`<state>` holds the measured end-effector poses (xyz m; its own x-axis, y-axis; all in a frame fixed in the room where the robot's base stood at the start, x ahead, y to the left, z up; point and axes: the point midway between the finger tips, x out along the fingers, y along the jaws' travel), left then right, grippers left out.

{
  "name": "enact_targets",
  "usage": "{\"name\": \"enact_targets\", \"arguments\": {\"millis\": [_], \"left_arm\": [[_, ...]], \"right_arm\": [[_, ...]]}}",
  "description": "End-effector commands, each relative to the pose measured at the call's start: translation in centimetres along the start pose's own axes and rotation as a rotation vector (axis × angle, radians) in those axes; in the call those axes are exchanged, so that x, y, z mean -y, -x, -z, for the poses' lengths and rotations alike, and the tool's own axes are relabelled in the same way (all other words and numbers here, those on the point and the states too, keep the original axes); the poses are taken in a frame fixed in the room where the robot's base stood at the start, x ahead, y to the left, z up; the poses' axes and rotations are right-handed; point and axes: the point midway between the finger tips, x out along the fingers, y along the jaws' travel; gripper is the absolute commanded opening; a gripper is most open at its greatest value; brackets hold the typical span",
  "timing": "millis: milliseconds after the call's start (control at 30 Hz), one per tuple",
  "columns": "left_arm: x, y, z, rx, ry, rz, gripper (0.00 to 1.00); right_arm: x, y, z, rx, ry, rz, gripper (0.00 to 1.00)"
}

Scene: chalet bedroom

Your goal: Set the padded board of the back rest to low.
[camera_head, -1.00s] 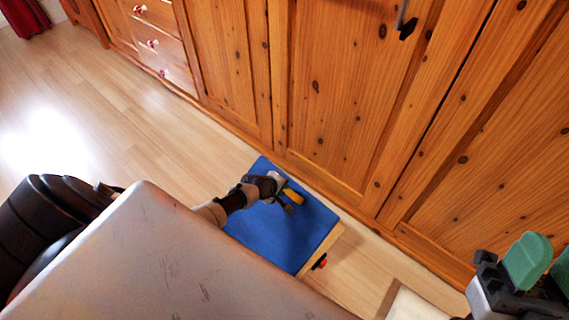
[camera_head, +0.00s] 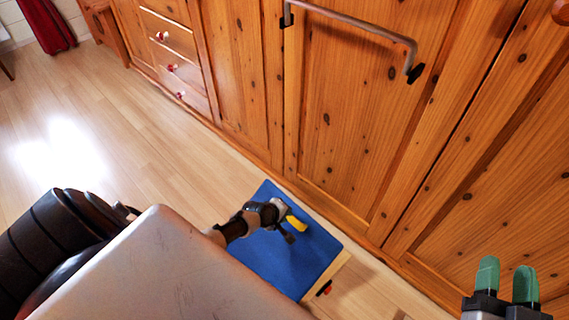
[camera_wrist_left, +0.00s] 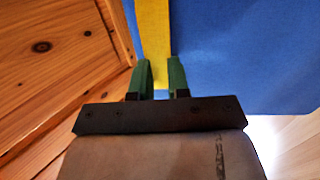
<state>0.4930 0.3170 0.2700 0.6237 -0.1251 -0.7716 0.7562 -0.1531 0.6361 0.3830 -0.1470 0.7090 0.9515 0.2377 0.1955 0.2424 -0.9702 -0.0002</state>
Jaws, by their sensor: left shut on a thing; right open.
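The blue padded board (camera_head: 290,258) of the back rest lies low near the floor, close to the wooden cabinet. Its light wooden edge shows at the right, with a small red-and-black knob (camera_head: 325,288). A yellow strap or handle (camera_wrist_left: 152,40) lies across the blue pad and also shows in the head view (camera_head: 297,223). My left gripper (camera_wrist_left: 160,78) has its green fingers on either side of the yellow piece and is shut on it. My right gripper (camera_head: 507,285) is open and empty at the lower right, away from the board. The rest of the back rest is hidden.
The wooden cabinet (camera_head: 350,130) with a metal bar handle (camera_head: 360,27) stands along the board's far side. Drawers (camera_head: 170,50) with red-and-white knobs are at upper left. The wooden floor (camera_head: 120,130) at left is clear.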

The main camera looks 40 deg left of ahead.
Motion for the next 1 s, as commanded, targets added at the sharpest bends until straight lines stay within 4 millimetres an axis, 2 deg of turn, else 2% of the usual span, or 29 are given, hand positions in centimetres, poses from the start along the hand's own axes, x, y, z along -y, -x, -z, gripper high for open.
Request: {"name": "enact_targets", "arguments": {"millis": [33, 200, 233, 400, 767, 1000], "left_arm": [[0.8, 0.0, -0.2, 0.004, 0.0, 0.017, 0.0], [0.9, -0.1, -0.2, 0.005, 0.0, 0.018, 0.0], [0.9, -0.1, -0.2, 0.005, 0.0, 0.019, 0.18], [0.7, -0.1, -0.2, 0.004, 0.0, 0.015, 0.42], [0.3, 0.2, -0.1, 0.002, 0.0, 0.007, 0.42], [0.2, 1.6, -0.1, 0.002, 0.0, 0.007, 0.42]], "right_arm": [[0.0, 0.0, 0.0, 0.0, 0.0, 0.0, 0.43], [0.0, 0.0, 0.0, -0.001, 0.0, 0.0, 0.43], [0.0, 0.0, 0.0, -0.001, 0.0, 0.0, 0.43], [0.0, 0.0, 0.0, -0.001, 0.0, 0.0, 0.43], [0.0, 0.0, 0.0, 0.009, 0.0, -0.001, 0.43], [-0.5, 0.7, -2.6, 0.238, 0.006, -0.013, 0.43]]}}
